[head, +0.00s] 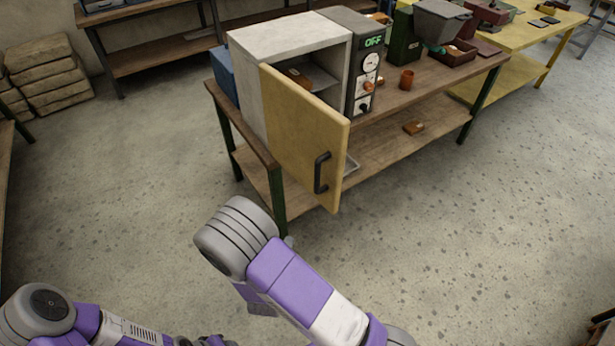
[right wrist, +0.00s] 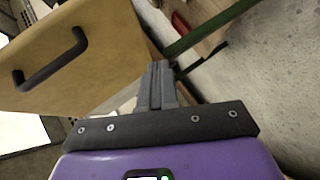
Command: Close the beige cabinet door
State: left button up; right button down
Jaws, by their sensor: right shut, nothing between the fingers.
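The beige cabinet (head: 293,50) stands on a wooden workbench. Its yellow-beige door (head: 300,135) is hinged on the left and stands wide open toward me, with a black bar handle (head: 321,172) near its free edge. The door (right wrist: 95,35) and its handle (right wrist: 50,62) also show in the right wrist view. My right gripper (right wrist: 157,85) is shut and empty beside the door, over its edge in the picture; I cannot tell whether it touches. In the head view its fingers are hidden by my arm. My left gripper shows only as dark parts (head: 208,341) at the bottom edge.
A grey control unit (head: 365,65) reading OFF stands right of the cabinet. The workbench's green leg (head: 277,200) is just beyond my right arm.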

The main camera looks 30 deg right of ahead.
notch_tip(320, 180, up, 13)
jog(key=n+t+h+p, duration=0.2)
jog(key=h, duration=0.3)
pick_arm(q)
jog(key=shift+r+b, duration=0.6)
jog(key=shift+r, duration=0.3)
pick_arm(e)
jog(key=s+d+x, duration=0.1)
jog(key=x, duration=1.1)
jog(key=shift+s+d+f, duration=0.2)
jog(key=shift+s, duration=0.1)
jog(key=shift+d+t+y, duration=0.1)
jog(key=shift+t+y, duration=0.2)
